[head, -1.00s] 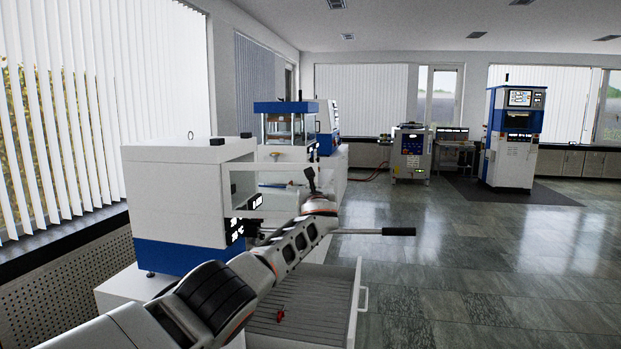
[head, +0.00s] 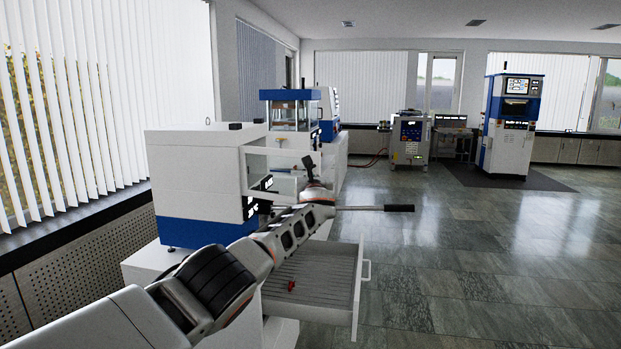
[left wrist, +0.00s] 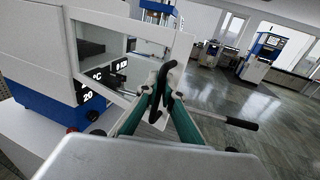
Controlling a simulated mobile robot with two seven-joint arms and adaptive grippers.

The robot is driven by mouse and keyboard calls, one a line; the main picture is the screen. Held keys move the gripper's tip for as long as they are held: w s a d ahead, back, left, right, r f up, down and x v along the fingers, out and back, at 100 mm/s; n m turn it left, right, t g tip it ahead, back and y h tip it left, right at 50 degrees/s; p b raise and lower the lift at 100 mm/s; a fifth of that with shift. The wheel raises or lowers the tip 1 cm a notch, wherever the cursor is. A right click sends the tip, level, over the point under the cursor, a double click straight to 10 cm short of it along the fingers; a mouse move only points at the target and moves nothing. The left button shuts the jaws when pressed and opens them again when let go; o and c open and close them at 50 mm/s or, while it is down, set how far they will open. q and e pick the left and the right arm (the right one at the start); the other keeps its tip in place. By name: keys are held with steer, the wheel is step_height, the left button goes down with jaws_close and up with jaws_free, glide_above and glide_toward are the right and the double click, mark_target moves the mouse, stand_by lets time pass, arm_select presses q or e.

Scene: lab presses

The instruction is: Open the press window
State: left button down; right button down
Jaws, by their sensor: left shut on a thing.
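The press (head: 195,168) is a white and blue box at left centre in the head view. Its window (head: 275,151), a clear pane in a white frame, stands out from the front at an angle. The window frame also shows in the left wrist view (left wrist: 110,22). My left gripper (left wrist: 160,82) is shut on the window's black handle (left wrist: 157,95), between its teal-sided fingers. In the head view, my own wrist partly hides the fingers and handle (head: 309,166). My right gripper is in neither view.
A lever with a black grip (head: 399,208) sticks out to the right below the handle. An open drawer (head: 340,265) holding a small red object (head: 291,286) lies below my arm. Another press (head: 291,95) stands behind. The floor at right is clear.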

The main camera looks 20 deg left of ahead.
arm_select(q)
steer(key=shift+r, duration=0.15)
steer(key=c, duration=2.2)
jaws_free()
steer(key=shift+s, duration=0.1)
steer(key=shift+d+f, duration=0.15)
steer(key=shift+f, duration=0.1)
steer(key=shift+v, duration=5.9)
steer(key=shift+s+r, duration=0.1)
